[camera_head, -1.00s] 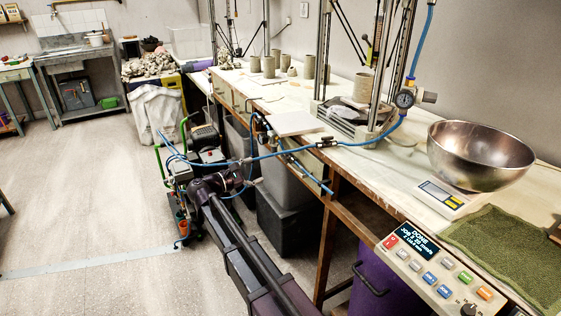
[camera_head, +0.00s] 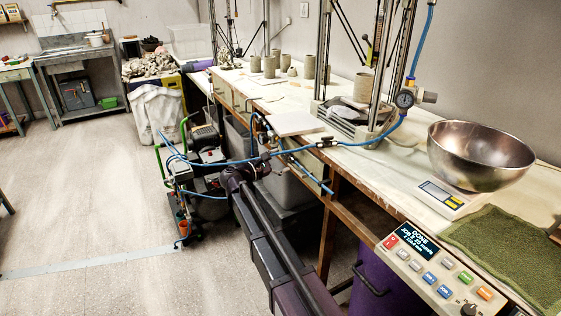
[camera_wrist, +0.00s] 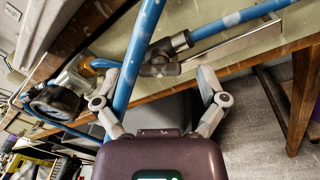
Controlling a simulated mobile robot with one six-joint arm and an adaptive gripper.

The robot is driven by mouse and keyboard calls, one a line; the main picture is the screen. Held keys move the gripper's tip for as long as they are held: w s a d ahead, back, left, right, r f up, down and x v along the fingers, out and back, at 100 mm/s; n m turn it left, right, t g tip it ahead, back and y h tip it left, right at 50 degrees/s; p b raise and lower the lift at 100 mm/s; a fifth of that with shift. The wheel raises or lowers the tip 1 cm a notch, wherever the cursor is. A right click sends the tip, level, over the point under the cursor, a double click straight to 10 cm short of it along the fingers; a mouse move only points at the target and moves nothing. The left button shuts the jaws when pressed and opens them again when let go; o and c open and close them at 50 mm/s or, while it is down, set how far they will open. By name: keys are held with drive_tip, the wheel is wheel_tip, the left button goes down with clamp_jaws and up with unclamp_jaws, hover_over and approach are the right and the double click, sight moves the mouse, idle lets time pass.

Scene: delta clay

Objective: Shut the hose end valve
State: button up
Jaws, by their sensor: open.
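In the wrist view a dark fitting (camera_wrist: 162,58), which looks like the hose end valve, sits ahead of my gripper (camera_wrist: 158,76), roughly between the fingertips. A blue hose (camera_wrist: 225,24) leaves it to the right. Another blue hose (camera_wrist: 139,50) runs down past it and between my fingers. My fingers are spread and hold nothing; I cannot tell whether either touches the hose. In the head view blue hose (camera_head: 280,152) crosses the bench front near my arm's end, with a dark inline fitting (camera_head: 326,142) farther right. My fingertips are not clear there.
The bench (camera_head: 395,158) and its wooden front edge lie close by. A dark round gauge or regulator (camera_wrist: 52,100) is left of my fingers. A compressor cart (camera_head: 195,160) stands left of my arm. A steel bowl (camera_head: 480,155) and control panel (camera_head: 436,270) are right. Floor at left is clear.

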drive_tip(key=c, duration=1.2)
drive_tip(key=shift+o, duration=0.2)
drive_tip(key=shift+m, duration=0.4)
drive_tip(key=shift+f+m+t+b, duration=0.1)
drive_tip(key=shift+m+t+b, duration=0.4)
drive_tip(key=shift+m, duration=1)
drive_tip(key=shift+f+m+t+b, duration=0.1)
drive_tip(key=shift+m+t+b, duration=0.4)
drive_tip(key=shift+m, duration=1)
drive_tip(key=shift+r, duration=0.1)
